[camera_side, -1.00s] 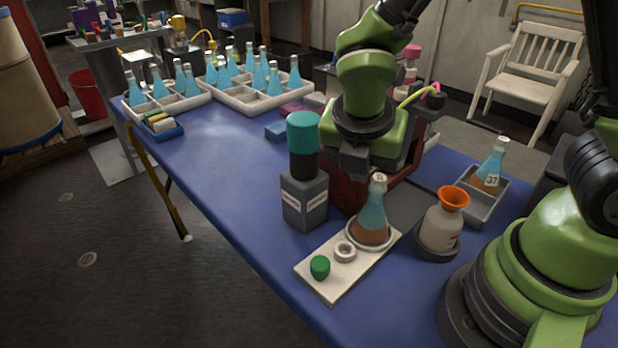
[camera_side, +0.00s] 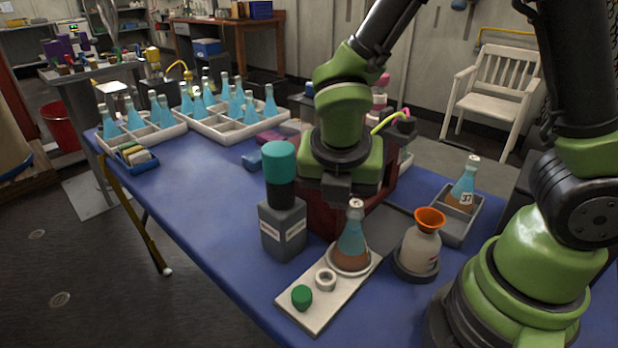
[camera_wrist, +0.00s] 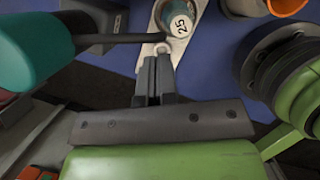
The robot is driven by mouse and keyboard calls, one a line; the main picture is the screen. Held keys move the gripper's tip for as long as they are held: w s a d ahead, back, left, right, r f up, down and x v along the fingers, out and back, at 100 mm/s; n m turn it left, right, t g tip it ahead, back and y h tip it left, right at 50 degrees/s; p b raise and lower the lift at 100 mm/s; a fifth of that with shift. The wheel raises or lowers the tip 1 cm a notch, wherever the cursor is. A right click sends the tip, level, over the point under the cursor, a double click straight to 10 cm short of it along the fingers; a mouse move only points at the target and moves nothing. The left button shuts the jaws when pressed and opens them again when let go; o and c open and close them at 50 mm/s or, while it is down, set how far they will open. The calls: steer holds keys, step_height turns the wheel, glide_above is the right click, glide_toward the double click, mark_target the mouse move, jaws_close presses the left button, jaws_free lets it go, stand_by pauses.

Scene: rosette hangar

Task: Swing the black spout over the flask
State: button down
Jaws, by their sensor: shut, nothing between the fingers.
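A dispenser bottle with a grey body (camera_side: 284,228) and teal top (camera_side: 279,163) stands left of the flask. In the wrist view its black spout (camera_wrist: 118,39) runs right from the teal top (camera_wrist: 30,50), its tip by the pale mouth of the flask (camera_wrist: 180,24); whether exactly above it I cannot tell. In the side view I cannot make out the spout. The flask (camera_side: 351,250), blue above brown, stands upright in a ring on a white plate (camera_side: 318,312). My gripper (camera_wrist: 154,62) is shut and empty, its fingertips close beside the spout; contact is unclear.
A green cap (camera_side: 302,298) and a small white ring (camera_side: 325,280) are on the plate. A bottle with an orange funnel (camera_side: 430,219) stands to the right, before a grey tray (camera_side: 455,228) with another flask (camera_side: 463,187). White racks (camera_side: 232,130) of blue flasks stand at the back left.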

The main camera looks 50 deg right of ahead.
steer(key=s+a+f+v, duration=0.1)
steer(key=a+v, duration=0.1)
steer(key=v, duration=0.9)
steer(key=s+d+r+m+t+y, duration=0.2)
steer(key=s+d+r+m, duration=0.1)
steer(key=m, duration=1.1)
steer(key=s+d+r+m+t+y, duration=0.3)
steer(key=s+m, duration=0.1)
steer(key=m, duration=1)
steer(key=shift+d, duration=0.25)
